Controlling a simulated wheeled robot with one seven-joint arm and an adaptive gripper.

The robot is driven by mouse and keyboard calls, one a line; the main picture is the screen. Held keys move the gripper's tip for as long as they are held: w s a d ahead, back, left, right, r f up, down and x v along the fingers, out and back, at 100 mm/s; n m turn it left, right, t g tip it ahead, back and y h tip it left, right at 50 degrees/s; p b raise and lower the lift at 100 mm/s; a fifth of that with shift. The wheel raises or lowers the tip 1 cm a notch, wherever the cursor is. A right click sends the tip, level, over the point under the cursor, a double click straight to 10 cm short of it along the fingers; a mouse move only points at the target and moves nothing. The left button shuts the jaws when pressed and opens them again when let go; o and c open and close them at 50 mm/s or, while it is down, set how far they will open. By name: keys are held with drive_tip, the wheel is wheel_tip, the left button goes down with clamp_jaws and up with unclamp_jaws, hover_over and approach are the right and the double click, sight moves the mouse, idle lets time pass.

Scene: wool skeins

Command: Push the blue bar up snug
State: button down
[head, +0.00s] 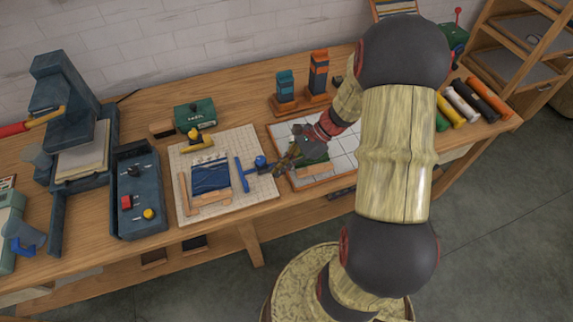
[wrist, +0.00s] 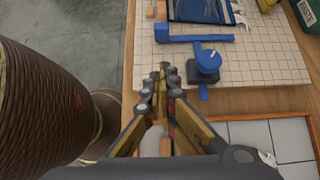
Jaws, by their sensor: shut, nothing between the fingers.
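The blue bar (head: 241,174) lies on a pale gridded board (head: 245,137), with a round blue knob (head: 261,162) on an arm at its right side. In the wrist view the bar (wrist: 188,39) runs across the board and the knob (wrist: 208,62) is on the near side. A dark blue folded piece (head: 210,174) lies left of the bar, with a narrow strip of board showing between them. My gripper (head: 280,161) is shut and empty, just right of the knob. In the wrist view its fingertips (wrist: 166,72) are apart from bar and knob.
Wooden strips (head: 184,194) (head: 210,201) lie along the blue piece's left and front sides. A yellow-handled tool (head: 197,143) is at the board's back. A white-tiled tray (head: 345,147) lies under my arm.

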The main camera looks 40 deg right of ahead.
sight(244, 185)
drive_tip(key=b+x, duration=0.1)
drive_tip(key=x, duration=0.2)
drive_tip(key=shift+a+f, duration=0.25)
drive_tip(key=shift+f, duration=0.1)
drive_tip(key=shift+w+a+b, duration=0.2)
drive_tip(key=shift+a, duration=0.4)
drive_tip(key=shift+w+a+b, duration=0.15)
drive_tip(key=shift+a+b, duration=0.05)
drive_tip(key=shift+a, duration=0.4)
drive_tip(key=shift+w+a+r, duration=0.1)
drive_tip(key=shift+w+a, duration=0.1)
drive_tip(key=shift+a, duration=0.55)
drive_tip(key=shift+a+r, duration=0.1)
drive_tip(key=shift+a, duration=0.2)
drive_tip(key=shift+w+a+p, duration=0.25)
drive_tip(key=shift+a+p, duration=0.05)
drive_tip(key=shift+a, duration=0.45)
drive_tip(key=shift+w+a+p, duration=0.25)
drive_tip(key=shift+a, duration=0.5)
drive_tip(key=shift+w+a+p, duration=0.2)
drive_tip(key=shift+a+p, duration=0.1)
drive_tip(key=shift+a, duration=0.45)
drive_tip(key=shift+d, duration=0.1)
